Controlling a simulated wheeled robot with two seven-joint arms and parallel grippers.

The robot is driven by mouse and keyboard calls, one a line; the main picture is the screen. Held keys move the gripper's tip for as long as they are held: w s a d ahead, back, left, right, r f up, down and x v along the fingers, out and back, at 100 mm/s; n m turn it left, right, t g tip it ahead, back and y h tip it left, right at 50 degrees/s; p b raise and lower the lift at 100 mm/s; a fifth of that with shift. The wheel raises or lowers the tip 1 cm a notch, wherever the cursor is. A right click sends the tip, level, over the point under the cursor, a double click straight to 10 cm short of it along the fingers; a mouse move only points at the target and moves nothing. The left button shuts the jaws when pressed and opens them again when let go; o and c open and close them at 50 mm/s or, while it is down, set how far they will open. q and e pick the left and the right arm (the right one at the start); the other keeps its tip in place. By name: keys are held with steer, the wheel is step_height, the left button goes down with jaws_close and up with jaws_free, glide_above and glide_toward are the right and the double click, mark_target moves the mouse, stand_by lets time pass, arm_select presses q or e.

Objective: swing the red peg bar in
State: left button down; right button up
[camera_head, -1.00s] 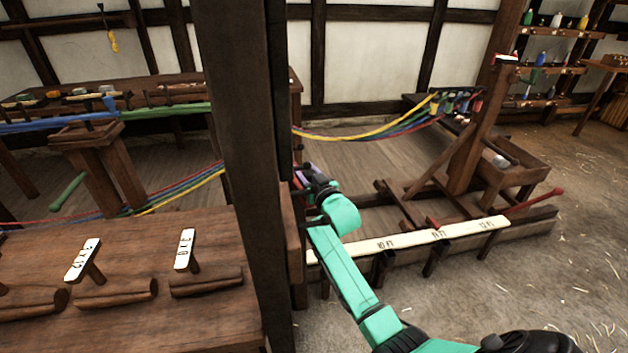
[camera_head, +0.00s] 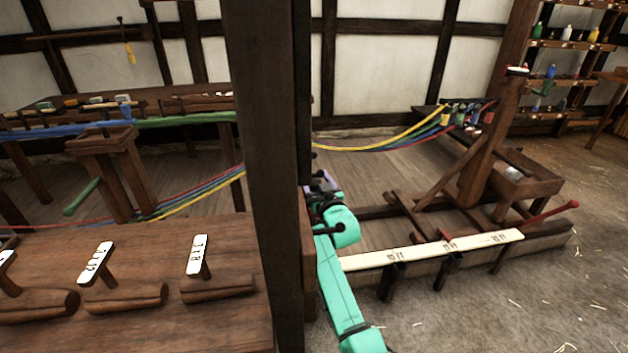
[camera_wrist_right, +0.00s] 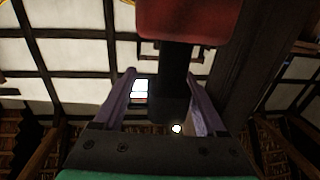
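A red block-like end (camera_wrist_right: 188,20), likely part of the red peg bar, fills the top of the right wrist view, with a dark bar (camera_wrist_right: 174,85) running down from it. My right gripper (camera_wrist_right: 158,78) has its two purple fingers apart, one on each side of the dark bar. A gap shows between the left finger and the bar; contact on the right is unclear. In the head view my right gripper (camera_head: 322,185) is beside the dark upright post (camera_head: 275,150), partly hidden by my teal arm. The red bar cannot be made out there. My left gripper is not in view.
A bench with white-labelled pegs (camera_head: 98,262) is at lower left. A pale marked rail (camera_head: 440,248) lies right of my arm. Floor at lower right is clear.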

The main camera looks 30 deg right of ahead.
steer(key=shift+s+a+f, duration=0.1)
steer(key=shift+s, duration=0.15)
steer(key=s+a, duration=0.2)
steer(key=s, duration=1.2)
steer(key=shift+a, duration=0.2)
